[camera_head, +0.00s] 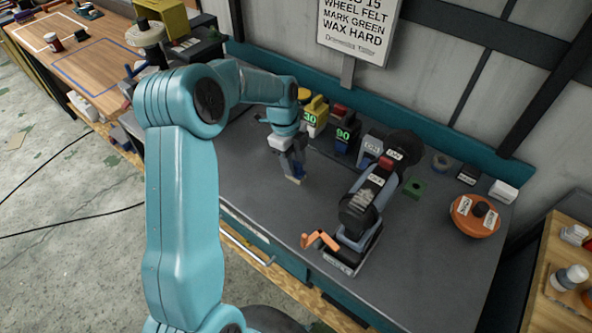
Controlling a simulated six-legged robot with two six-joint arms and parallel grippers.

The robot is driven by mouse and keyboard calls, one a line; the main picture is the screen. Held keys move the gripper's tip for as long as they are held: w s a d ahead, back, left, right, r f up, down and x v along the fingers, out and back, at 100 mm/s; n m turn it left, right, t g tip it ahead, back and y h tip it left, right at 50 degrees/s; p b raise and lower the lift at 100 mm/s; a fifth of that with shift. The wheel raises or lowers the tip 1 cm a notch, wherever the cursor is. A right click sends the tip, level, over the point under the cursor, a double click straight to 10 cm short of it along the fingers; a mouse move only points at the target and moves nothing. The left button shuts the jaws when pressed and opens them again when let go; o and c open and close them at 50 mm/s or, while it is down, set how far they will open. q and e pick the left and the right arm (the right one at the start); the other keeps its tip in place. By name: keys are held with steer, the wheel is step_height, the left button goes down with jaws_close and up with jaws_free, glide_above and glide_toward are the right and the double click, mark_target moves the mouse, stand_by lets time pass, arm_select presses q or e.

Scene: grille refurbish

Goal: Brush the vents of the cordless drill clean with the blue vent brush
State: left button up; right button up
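My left gripper (292,162) points down over the left part of the grey bench top. Its fingers appear closed around a small blue brush (298,171), with a pale tip at its lower end near the bench. Whether the tip touches the bench I cannot tell. The cordless drill (378,186) appears to be the long grey and black tool to the right of the gripper, lying in a holder with an orange handle (320,241). Pale dust shows on its dark upper side. The brush is apart from it. My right gripper is not in view.
The bench front right is clear.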

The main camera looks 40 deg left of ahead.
mark_target(294, 163)
arm_select(q)
jaws_close()
steer(key=shift+d+p+v, duration=0.2)
steer(key=shift+p+v, duration=0.45)
steer(key=shift+v, duration=0.35)
steer(key=shift+d+p+v, duration=0.2)
steer(key=shift+p+v, duration=0.45)
steer(key=shift+v, duration=0.35)
steer(key=shift+d+p+v, duration=0.2)
steer(key=shift+p+v, duration=0.45)
steer(key=shift+v, duration=0.35)
steer(key=shift+w, duration=0.1)
